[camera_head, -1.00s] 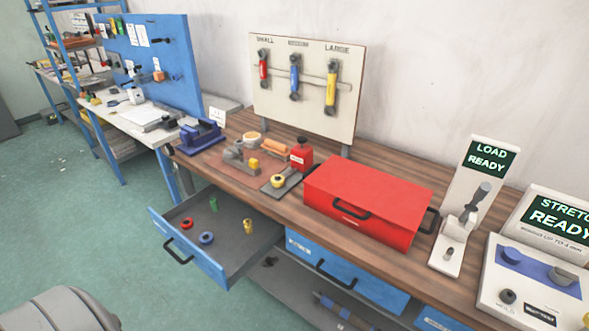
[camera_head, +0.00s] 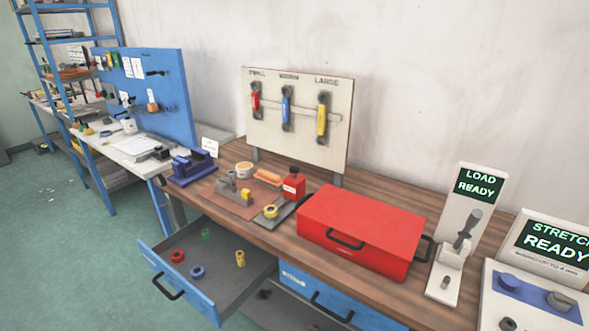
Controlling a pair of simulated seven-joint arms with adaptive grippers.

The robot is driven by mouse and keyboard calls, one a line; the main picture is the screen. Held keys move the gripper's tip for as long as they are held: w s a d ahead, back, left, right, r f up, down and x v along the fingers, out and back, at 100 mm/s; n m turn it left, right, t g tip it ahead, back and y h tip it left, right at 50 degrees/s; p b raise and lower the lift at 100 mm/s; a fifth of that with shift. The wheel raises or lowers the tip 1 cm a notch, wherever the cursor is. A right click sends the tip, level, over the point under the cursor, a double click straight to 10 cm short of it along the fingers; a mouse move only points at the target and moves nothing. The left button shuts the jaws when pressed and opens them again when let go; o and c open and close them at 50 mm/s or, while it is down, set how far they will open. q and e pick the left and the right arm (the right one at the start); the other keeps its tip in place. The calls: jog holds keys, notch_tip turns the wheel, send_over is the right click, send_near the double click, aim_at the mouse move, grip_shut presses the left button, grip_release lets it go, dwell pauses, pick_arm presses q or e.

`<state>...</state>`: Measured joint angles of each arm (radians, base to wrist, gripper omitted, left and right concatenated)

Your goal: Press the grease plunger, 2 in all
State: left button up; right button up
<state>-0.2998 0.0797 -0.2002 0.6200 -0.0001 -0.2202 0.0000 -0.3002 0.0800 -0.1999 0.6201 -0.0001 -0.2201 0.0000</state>
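A small red block-shaped dispenser (camera_head: 293,187) with a dark knob on top (camera_head: 294,170) stands on the wooden bench, just left of the red toolbox. It looks like the grease unit with its plunger, but the label on its front is too small to read. A grey plate (camera_head: 265,222) extends in front of it, with a yellow ring-shaped piece (camera_head: 271,212) on it. Neither of my grippers is in view.
A red toolbox (camera_head: 361,221) fills the bench middle. A blue drawer (camera_head: 201,290) stands open below, holding several small coloured rings and cylinders. A blue vise (camera_head: 194,166) and a tool board (camera_head: 296,140) are behind. Load (camera_head: 475,190) and stretch (camera_head: 545,240) stations stand right.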

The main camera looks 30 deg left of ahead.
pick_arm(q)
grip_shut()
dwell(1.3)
